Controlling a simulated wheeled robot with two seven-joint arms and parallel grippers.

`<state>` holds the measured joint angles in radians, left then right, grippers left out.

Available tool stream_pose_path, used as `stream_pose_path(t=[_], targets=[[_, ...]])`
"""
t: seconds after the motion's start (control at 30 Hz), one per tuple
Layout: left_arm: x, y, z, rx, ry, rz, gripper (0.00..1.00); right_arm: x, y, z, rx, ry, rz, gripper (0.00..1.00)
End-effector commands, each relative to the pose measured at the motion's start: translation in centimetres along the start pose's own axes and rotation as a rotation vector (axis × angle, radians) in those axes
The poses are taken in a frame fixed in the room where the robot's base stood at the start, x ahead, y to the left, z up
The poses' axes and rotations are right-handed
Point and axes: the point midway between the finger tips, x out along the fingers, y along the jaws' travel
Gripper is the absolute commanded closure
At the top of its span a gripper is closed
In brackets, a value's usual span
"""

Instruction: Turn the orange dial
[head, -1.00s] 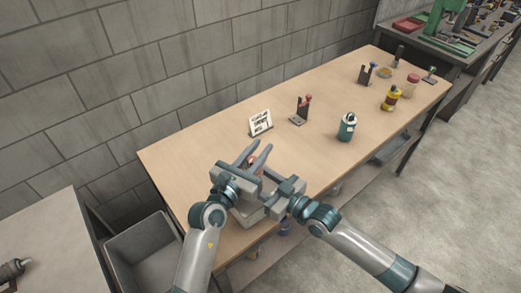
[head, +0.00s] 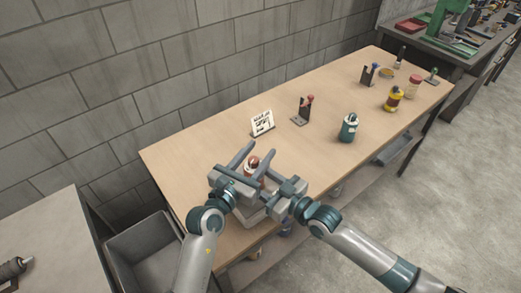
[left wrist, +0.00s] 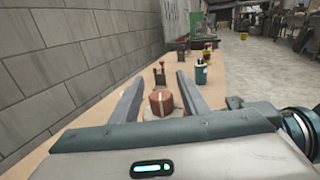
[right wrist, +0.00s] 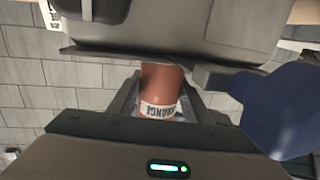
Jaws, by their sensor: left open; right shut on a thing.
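The orange dial (head: 254,163) is a short reddish-orange cylinder near the table's front left part. In the left wrist view the dial (left wrist: 161,102) shows its top, with a pale line across it. My left gripper (head: 260,148) is open, its two fingers spread on either side of the dial and apart from it. In the right wrist view the dial (right wrist: 160,90) carries a white label reading "ORANGE", and my right gripper (right wrist: 158,100) is shut on it from the side. In the head view the right fingers are largely hidden behind the left hand.
A white sign (head: 262,122) stands behind the dial. A black stand with a red top (head: 303,109) and a teal bottle (head: 348,128) are to the right. A yellow bottle (head: 393,98) is farther off. The table (head: 195,165) is clear at left.

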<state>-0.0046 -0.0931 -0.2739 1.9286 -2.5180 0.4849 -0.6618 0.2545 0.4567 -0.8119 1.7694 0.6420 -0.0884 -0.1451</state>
Motion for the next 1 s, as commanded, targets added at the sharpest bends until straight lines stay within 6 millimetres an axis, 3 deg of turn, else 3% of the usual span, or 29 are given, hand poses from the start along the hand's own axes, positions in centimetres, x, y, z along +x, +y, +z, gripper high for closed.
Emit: stream_pose_path(t=[0.6,1.0], targets=[[-9.6,-0.1,0.0,-0.001,0.000,0.000,0.58,0.0,0.1,0.1,0.000,-0.001,0.001,0.81],[-10.6,0.0,0.1,-0.001,-0.001,0.000,0.58,0.0,0.0,0.0,0.000,-0.001,0.001,0.81]])
